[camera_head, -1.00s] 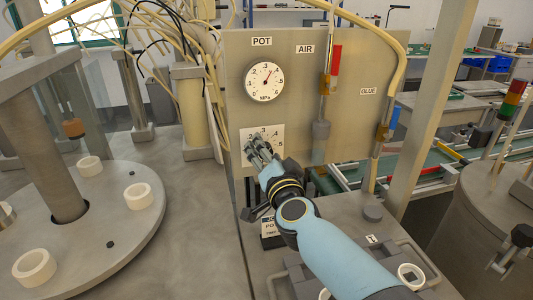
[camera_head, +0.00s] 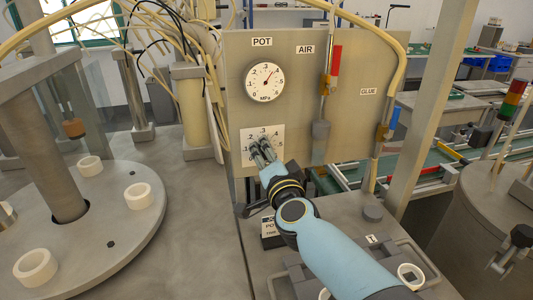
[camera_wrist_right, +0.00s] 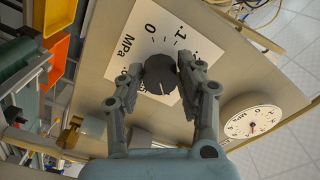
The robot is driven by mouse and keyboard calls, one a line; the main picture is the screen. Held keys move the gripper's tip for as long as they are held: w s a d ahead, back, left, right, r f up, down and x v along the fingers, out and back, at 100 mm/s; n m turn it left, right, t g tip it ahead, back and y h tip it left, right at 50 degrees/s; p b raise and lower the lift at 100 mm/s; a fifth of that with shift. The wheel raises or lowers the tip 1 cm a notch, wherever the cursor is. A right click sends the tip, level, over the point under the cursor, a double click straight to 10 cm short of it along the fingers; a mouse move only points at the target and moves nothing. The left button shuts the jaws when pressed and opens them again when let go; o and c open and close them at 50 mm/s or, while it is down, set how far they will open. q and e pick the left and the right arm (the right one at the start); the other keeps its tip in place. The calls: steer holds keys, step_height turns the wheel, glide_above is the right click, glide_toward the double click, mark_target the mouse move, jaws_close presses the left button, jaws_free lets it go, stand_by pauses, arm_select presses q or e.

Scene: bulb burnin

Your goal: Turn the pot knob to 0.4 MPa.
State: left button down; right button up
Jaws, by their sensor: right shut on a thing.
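The pot knob is a dark round knob (camera_wrist_right: 160,73) on a white MPa scale plate (camera_head: 276,132), low on the panel under the POT gauge. My right gripper (camera_head: 260,146) reaches it from the front. In the right wrist view the fingers (camera_wrist_right: 158,78) stand on either side of the knob and are shut on it. They hide most of the knob in the head view. I cannot read the knob's exact setting. The round POT gauge (camera_head: 264,93) has its needle pointing up and to the right; it also shows in the wrist view (camera_wrist_right: 252,122). My left gripper is not in view.
The beige panel (camera_head: 350,145) also carries AIR and GLUE lines with hoses. A round table (camera_head: 95,225) with several white rings is at left. A small black-and-white label block (camera_head: 271,233) stands below the panel, beside my right arm.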

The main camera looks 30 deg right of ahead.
steer(key=o, duration=1)
steer(key=shift+o, duration=0.7)
steer(key=shift+w+d, duration=0.1)
steer(key=shift+r, duration=0.1)
steer(key=v, duration=1.2)
steer(key=shift+f, duration=0.3)
